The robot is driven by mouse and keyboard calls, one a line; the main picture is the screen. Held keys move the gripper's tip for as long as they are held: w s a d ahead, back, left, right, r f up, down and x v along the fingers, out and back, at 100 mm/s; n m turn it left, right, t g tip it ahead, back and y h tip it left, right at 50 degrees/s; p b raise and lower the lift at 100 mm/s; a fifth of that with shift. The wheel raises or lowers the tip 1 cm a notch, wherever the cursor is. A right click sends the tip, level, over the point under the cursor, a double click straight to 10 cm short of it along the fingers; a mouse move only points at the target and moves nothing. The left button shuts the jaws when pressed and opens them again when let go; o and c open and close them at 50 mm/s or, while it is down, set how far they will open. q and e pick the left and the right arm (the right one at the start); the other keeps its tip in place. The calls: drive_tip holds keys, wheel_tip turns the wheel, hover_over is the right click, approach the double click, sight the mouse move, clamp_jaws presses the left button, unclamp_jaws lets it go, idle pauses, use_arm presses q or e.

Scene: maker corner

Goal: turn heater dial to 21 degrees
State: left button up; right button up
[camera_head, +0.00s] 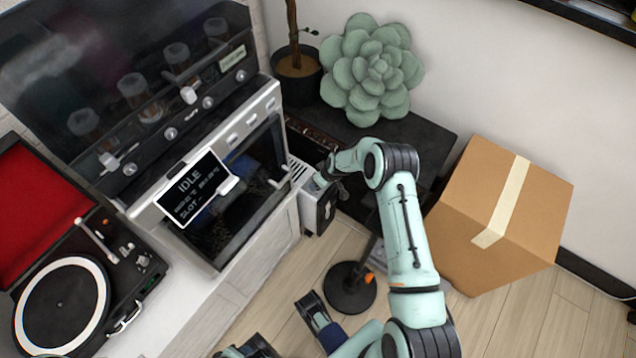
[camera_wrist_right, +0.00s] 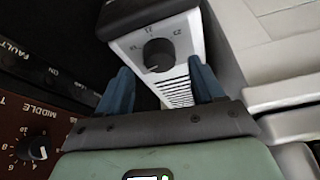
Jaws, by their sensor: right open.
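The heater (camera_head: 311,207) is a white box with a slotted top, standing on the floor beside the bench. In the right wrist view its white panel (camera_wrist_right: 186,40) carries a round black dial (camera_wrist_right: 158,55) with small marks around it, too small to read surely. A light mark shows at the dial's lower edge. My right gripper (camera_wrist_right: 162,84) is open, its blue fingers to either side below the dial, apart from it and empty. In the head view my right gripper (camera_head: 326,181) is at the heater, partly hidden. Dark and blue parts of mine show at the bottom edge; the left gripper's jaws are unclear.
An oven-like machine with an IDLE display (camera_head: 194,188) stands left of the heater. A turntable (camera_head: 62,305) is at lower left. A cardboard box (camera_head: 500,220) stands right, a succulent (camera_head: 372,70) behind. A round black stand base (camera_head: 349,288) is on the floor near my right arm.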

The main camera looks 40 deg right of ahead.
use_arm(q)
drive_tip(key=shift+w+a+f+b, duration=0.3)
drive_tip(key=shift+w+f, duration=0.2)
drive_tip(key=shift+w, duration=0.15)
use_arm(e)
drive_tip(key=shift+x, duration=1.5)
drive_tip(key=c, duration=1)
drive_tip(key=shift+r, duration=0.1)
